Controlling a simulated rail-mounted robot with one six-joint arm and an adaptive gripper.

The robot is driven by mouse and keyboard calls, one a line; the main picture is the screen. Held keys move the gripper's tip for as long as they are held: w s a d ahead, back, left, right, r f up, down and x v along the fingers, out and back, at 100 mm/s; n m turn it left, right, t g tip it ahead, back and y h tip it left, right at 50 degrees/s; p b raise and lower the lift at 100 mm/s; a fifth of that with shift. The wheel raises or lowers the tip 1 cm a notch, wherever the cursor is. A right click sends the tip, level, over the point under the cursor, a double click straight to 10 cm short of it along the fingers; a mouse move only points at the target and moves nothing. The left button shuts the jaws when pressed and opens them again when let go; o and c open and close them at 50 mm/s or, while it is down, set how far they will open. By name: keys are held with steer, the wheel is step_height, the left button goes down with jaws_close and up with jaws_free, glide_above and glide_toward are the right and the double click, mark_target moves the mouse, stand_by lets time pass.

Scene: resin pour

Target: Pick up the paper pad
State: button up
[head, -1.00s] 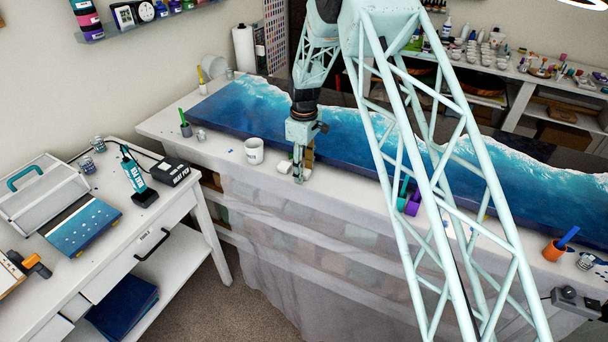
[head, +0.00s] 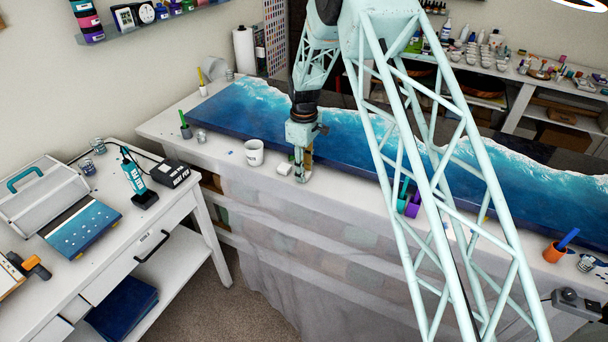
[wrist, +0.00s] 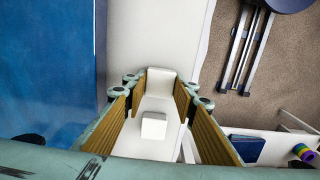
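A small white block (head: 284,168), which looks like the paper pad, lies on the white bench top near its front edge. My gripper (head: 302,177) points down just right of it in the head view, low over the bench. In the wrist view my gripper (wrist: 160,92) is open, its two tan-padded fingers apart. A white block (wrist: 153,126) shows between the fingers there. A second white blocky shape (wrist: 161,78) shows near the fingertips; I cannot tell which is the pad. I cannot see either finger touching a block.
A white cup (head: 254,152) stands left of the block. The long blue resin panel (head: 235,115) lies behind my gripper. A purple cup (head: 413,207) stands to the right. A translucent sheet (head: 290,250) hangs down the bench front. A side table (head: 190,205) stands at left.

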steer(key=shift+r, duration=0.15)
steer(key=shift+r, duration=1.5)
steer(key=shift+s+d+r, duration=0.1)
steer(key=shift+s+r, duration=0.05)
steer(key=s+d+r+b, duration=0.1)
steer(key=s+d, duration=0.8)
steer(key=s, duration=0.3)
steer(key=shift+s+d+r, duration=0.15)
steer(key=shift+s+r, duration=0.1)
steer(key=shift+o, duration=0.2)
steer(key=shift+c, duration=0.9)
